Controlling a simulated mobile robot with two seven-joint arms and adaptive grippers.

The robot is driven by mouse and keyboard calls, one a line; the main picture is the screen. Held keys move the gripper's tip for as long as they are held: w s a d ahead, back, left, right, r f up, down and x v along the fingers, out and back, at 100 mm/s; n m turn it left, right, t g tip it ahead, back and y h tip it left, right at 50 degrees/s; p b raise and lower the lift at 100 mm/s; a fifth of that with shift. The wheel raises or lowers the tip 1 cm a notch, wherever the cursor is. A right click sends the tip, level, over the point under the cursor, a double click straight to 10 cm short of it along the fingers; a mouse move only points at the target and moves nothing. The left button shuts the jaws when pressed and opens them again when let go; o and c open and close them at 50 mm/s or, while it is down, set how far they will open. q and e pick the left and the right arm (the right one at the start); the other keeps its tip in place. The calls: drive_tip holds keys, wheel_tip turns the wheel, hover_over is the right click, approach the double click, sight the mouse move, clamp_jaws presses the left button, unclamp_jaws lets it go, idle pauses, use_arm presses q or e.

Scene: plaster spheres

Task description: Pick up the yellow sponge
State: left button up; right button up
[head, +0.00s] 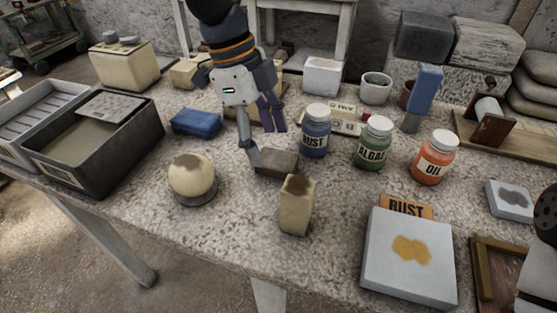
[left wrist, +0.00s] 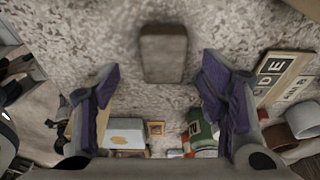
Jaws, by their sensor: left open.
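No clearly yellow sponge shows. A pale yellow-beige upright block (head: 296,207) with a brown patch on top stands at the front middle of the table; I cannot tell whether it is the sponge. A dull grey-brown block (head: 280,163) lies flat behind it. My left gripper (head: 264,145) is open and empty, pointing down beside and above the grey-brown block in the head view. In the left wrist view a grey-brown block (left wrist: 163,54) lies beyond the open fingers (left wrist: 160,82), apart from both.
Blue, green and orange jars (head: 315,134) (head: 373,146) (head: 435,160) stand to the right. A stained ball (head: 192,175) sits left, with a blue sponge-like block (head: 196,123) behind it. A dark tray (head: 100,135) is far left. A stained white slab (head: 409,257) lies front right.

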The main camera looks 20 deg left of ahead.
sight(275, 158)
use_arm(q)
drive_tip(key=x, duration=0.5)
drive_tip(key=shift+w+d, duration=0.15)
drive_tip(key=shift+w, duration=0.05)
drive_tip(key=c, duration=0.9)
use_arm(e)
drive_tip(key=shift+s+f, duration=0.15)
drive_tip(key=shift+f, duration=0.1)
use_arm(q)
drive_tip(key=shift+c, duration=0.2)
wheel_tip(275, 158, up, 3)
drive_tip(key=shift+w+r, duration=0.1)
drive_tip(key=s+a+r+p, duration=0.3)
drive_tip(key=s+a+r, duration=0.2)
drive_tip(key=s+r, duration=0.4)
drive_tip(key=s, duration=0.4)
drive_tip(key=shift+a+r+p, duration=0.2)
drive_tip(key=shift+r+p, duration=0.2)
use_arm(e)
drive_tip(key=w+r+t, duration=0.2)
drive_tip(key=w+r, duration=0.3)
drive_tip(key=shift+w, duration=0.2)
drive_tip(key=shift+r, duration=0.1)
